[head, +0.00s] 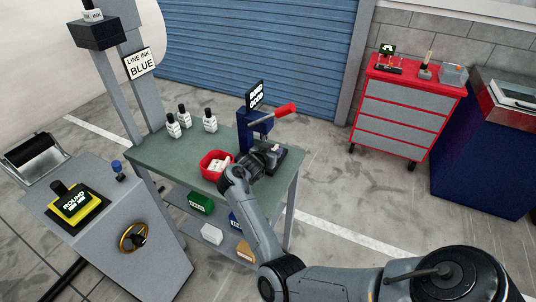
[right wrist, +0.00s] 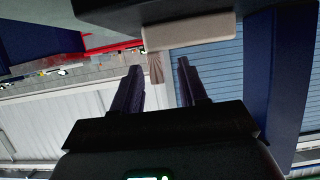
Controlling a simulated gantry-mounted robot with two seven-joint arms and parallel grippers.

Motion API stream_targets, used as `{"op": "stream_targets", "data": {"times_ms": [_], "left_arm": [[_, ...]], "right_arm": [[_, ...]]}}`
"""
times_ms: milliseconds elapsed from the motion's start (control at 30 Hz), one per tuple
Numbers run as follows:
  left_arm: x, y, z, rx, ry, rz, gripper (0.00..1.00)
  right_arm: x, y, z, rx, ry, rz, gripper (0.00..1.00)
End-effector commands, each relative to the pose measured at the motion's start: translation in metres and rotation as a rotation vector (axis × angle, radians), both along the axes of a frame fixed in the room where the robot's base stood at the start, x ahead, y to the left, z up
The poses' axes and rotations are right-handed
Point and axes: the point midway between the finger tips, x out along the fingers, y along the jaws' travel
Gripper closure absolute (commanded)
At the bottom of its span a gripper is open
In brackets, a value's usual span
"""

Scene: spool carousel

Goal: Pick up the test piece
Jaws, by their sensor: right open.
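I cannot tell for certain which thing is the test piece. White pieces (head: 219,166) lie in a red bin (head: 206,172) on the green table. Beside it stands a blue device (head: 255,130) with a red-handled lever (head: 286,112) and a black label. My right gripper (head: 270,154) is at the foot of this device, right of the bin; its fingers are hard to make out there. In the right wrist view its fingers (right wrist: 158,68) are apart. A beige block (right wrist: 188,33) with a short brownish stub (right wrist: 155,67) shows just beyond and between them. My left gripper is not in view.
White bottles with black caps (head: 184,116) stand on the back of the green table (head: 160,155). Coloured boxes (head: 200,203) sit on its lower shelf. A grey console (head: 110,235) stands left, a red tool cabinet (head: 402,105) back right. Open floor lies between.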

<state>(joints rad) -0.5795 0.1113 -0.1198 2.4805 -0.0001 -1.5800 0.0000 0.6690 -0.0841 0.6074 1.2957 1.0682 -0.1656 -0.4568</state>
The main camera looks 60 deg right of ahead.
Motion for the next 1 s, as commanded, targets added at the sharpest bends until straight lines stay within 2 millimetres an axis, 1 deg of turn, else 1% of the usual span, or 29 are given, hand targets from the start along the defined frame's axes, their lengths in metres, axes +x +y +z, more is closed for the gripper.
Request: {"op": "stream_targets", "data": {"times_ms": [67,100,367,400,767,867,1000], "left_arm": [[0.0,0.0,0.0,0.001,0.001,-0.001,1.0],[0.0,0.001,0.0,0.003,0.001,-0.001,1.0],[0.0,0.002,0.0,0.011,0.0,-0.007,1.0],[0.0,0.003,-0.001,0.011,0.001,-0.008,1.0],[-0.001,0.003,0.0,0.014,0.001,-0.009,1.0],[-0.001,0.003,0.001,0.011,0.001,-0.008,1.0],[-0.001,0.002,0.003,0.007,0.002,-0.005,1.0]], "right_arm": [[0.0,0.0,0.0,0.0,0.0,0.0,0.57],[0.0,0.0,0.0,0.0,0.0,0.0,0.59],[0.0,0.0,0.0,0.0,0.0,-0.001,0.99],[0.0,0.0,0.0,0.0,0.0,-0.001,1.0],[0.0,0.0,0.002,-0.001,-0.001,-0.001,1.0],[0.0,0.0,0.006,-0.001,-0.002,-0.002,1.0],[0.0,0.0,0.017,-0.002,-0.001,-0.003,1.0]]}}
